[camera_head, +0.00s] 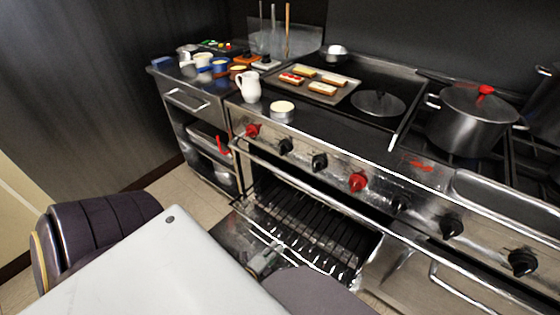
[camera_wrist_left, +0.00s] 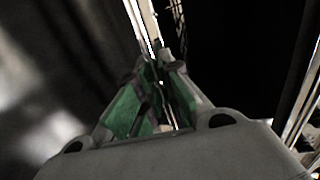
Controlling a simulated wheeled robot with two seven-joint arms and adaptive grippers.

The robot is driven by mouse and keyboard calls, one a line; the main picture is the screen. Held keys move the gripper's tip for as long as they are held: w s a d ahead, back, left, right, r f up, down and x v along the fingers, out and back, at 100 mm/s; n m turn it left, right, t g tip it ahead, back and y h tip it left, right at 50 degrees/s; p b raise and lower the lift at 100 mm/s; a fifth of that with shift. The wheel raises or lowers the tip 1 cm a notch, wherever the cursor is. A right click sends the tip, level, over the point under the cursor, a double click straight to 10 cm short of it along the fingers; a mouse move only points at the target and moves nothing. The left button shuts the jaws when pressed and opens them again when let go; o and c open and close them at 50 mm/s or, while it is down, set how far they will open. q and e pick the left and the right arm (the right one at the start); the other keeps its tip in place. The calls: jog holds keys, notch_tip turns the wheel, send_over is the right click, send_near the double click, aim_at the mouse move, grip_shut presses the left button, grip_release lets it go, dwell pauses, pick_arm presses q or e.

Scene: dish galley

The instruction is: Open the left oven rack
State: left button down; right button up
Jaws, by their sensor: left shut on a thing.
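The left oven's wire rack (camera_head: 300,222) shows in the head view below the range's control panel. Its front part reaches out of the dark oven opening, above the lowered oven door (camera_head: 238,238). My left gripper (camera_head: 272,252) is at the rack's front edge, shut on the rack. In the left wrist view, the green-sided fingers (camera_wrist_left: 163,80) close around a thin metal bar (camera_wrist_left: 147,25). My own arm hides part of the rack's front and the door. My right gripper is not in view.
The stovetop holds a tray of toasts (camera_head: 312,84), a large pot (camera_head: 472,118), a white pitcher (camera_head: 249,86) and a small tin (camera_head: 282,112). A side counter with cups stands left. Floor (camera_head: 168,190) shows at left.

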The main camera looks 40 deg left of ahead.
pick_arm(q)
jog(key=shift+s, duration=0.6)
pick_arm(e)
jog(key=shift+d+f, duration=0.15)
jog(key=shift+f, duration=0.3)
pick_arm(q)
jog(key=c, duration=1.6)
grip_release()
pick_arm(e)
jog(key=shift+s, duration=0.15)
pick_arm(q)
jog(key=shift+s, duration=0.1)
jog(key=s+r, duration=0.2)
jog(key=s, duration=0.9)
jog(key=shift+s+d+r, duration=0.15)
jog(key=shift+s+d, duration=0.1)
jog(key=shift+d, duration=0.1)
